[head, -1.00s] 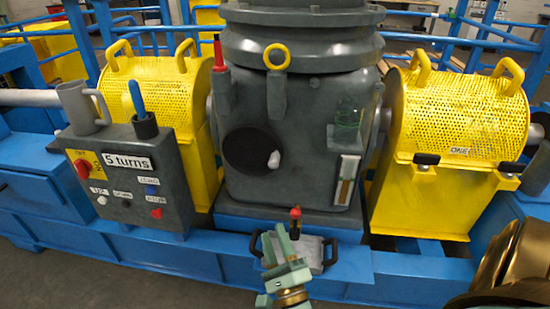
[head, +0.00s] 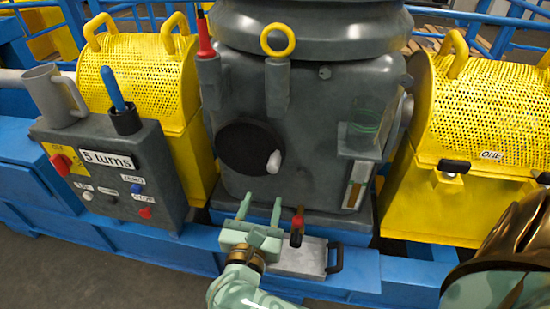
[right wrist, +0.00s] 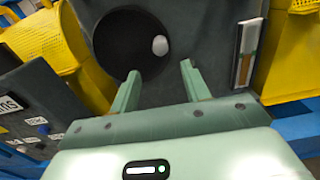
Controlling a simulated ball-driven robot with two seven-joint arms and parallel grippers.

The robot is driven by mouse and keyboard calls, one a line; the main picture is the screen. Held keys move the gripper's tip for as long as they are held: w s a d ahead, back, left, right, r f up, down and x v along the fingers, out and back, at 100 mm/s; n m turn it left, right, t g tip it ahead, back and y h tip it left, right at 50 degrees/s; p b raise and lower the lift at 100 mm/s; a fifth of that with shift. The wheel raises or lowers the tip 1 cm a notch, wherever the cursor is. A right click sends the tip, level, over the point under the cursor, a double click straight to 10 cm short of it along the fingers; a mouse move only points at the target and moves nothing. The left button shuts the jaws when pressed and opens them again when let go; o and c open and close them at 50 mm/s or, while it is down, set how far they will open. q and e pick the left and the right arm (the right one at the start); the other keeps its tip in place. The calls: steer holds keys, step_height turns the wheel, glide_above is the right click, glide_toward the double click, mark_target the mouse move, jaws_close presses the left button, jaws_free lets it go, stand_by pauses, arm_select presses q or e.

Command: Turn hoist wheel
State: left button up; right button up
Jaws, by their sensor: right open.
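The hoist wheel (head: 247,147) is a black disc on the front of the dark grey gearbox housing (head: 310,100). A white knob (head: 274,162) sticks out near its lower right rim. In the right wrist view the fingers (right wrist: 158,85) are spread. My left gripper is not in view.
A control box (head: 112,170) labelled "5 turns" stands left, with a mug (head: 52,97) on top. Yellow perforated guards (head: 140,75) flank the housing.

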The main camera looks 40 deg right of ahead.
mark_target(275, 162)
steer(key=b+x, duration=0.3)
steer(key=x, duration=1)
steer(key=shift+f, duration=0.15)
steer(key=shift+w+d, duration=0.3)
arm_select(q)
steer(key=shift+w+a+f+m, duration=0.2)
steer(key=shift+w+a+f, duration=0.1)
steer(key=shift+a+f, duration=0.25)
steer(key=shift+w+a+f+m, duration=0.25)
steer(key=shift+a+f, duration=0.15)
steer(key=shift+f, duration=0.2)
arm_select(e)
jaws_close()
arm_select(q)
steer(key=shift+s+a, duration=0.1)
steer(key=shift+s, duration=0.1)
